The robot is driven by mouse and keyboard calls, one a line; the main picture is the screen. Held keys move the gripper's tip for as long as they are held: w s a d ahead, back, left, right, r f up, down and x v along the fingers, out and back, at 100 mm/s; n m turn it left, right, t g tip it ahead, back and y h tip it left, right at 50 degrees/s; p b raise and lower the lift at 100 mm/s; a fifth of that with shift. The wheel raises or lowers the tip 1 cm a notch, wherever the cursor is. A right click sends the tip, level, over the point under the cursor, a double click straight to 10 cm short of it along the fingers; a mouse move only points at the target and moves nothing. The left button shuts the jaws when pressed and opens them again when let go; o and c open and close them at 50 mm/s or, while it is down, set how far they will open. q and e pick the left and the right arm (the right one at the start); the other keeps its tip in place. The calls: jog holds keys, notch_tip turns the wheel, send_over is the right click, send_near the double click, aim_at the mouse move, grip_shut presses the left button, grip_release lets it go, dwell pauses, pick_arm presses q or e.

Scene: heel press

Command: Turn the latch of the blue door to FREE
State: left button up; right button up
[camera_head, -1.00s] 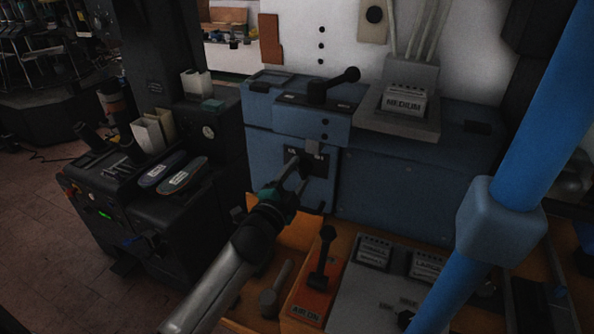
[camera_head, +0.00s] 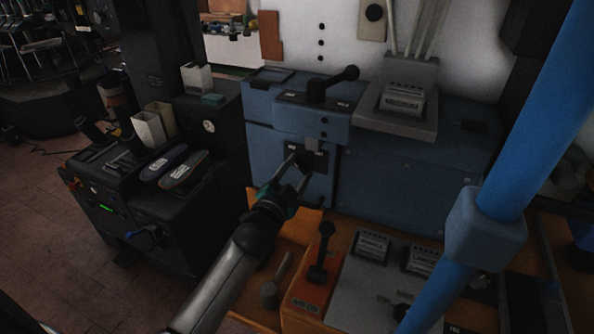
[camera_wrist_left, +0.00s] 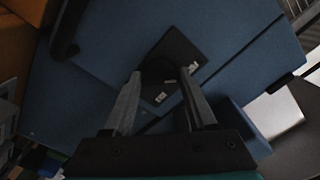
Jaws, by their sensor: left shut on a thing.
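The blue door (camera_head: 318,185) is on the front of the blue cabinet, below the black lever. Its dark latch (camera_head: 306,160) sits on a black plate with two small pale labels; the plate also shows in the wrist view (camera_wrist_left: 180,52). The label words are too small to read for sure. My left gripper (camera_head: 299,164) reaches in from below, with one finger on each side of the latch. In the wrist view the left gripper (camera_wrist_left: 162,74) is shut on the latch, which shows dark between the fingertips. Which label the latch points at cannot be told. My right gripper is not in view.
A black lever (camera_head: 335,84) stands on the cabinet above the door. An orange block with a black handle (camera_head: 312,278) and a grey panel (camera_head: 362,288) lie on the bench below. A dark machine (camera_head: 150,205) holding two shoe soles stands to the left.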

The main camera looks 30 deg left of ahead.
pick_arm(q)
jog(key=o, duration=1.4)
jog(key=shift+c, duration=0.2)
jog(key=s+d, duration=0.1)
jog(key=s, duration=1.4)
jog(key=shift+p, duration=0.35)
jog(key=shift+s, duration=0.1)
